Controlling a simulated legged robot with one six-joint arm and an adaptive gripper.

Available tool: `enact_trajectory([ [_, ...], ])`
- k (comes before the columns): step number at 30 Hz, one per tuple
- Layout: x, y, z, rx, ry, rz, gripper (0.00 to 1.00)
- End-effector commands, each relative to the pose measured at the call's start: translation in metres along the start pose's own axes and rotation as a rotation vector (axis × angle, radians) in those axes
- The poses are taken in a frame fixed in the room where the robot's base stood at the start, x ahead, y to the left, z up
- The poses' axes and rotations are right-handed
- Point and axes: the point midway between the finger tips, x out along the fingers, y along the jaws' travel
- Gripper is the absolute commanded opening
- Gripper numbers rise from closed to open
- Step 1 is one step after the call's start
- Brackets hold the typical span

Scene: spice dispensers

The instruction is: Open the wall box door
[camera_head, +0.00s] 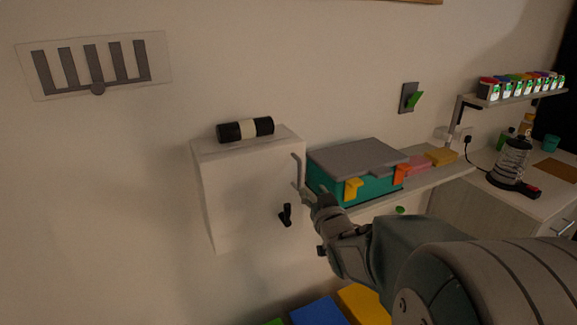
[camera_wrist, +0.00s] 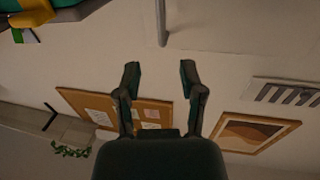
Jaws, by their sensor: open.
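The white wall box (camera_head: 235,195) hangs on the wall left of centre in the head view. Its door looks shut, and a small black handle (camera_head: 285,215) sits low on the right of its front. My gripper (camera_head: 298,178) is open, by the box's right edge, above and right of the handle. In the wrist view my gripper (camera_wrist: 161,70) shows two spread dark fingers with nothing between them. Whether a finger touches the box cannot be told.
A black-and-white cylinder (camera_head: 245,129) lies on top of the box. A teal case (camera_head: 365,179) with a grey lid stands on the shelf to its right. Blue (camera_head: 319,311) and yellow (camera_head: 362,304) items lie below. The wall left of the box is clear beneath a slotted panel (camera_head: 95,66).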

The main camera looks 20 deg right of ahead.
Motion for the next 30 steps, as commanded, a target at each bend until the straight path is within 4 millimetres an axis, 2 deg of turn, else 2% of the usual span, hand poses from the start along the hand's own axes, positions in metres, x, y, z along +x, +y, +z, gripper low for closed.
enact_trajectory([
  [5, 0.013, 0.0, 0.0, 0.001, 0.005, -0.002, 0.51],
  [19, 0.093, 0.0, 0.0, 0.001, 0.003, -0.002, 0.51],
  [24, 0.106, 0.0, 0.0, 0.001, 0.002, -0.001, 0.51],
  [30, 0.108, 0.0, -0.001, 0.001, 0.002, -0.001, 0.51],
])
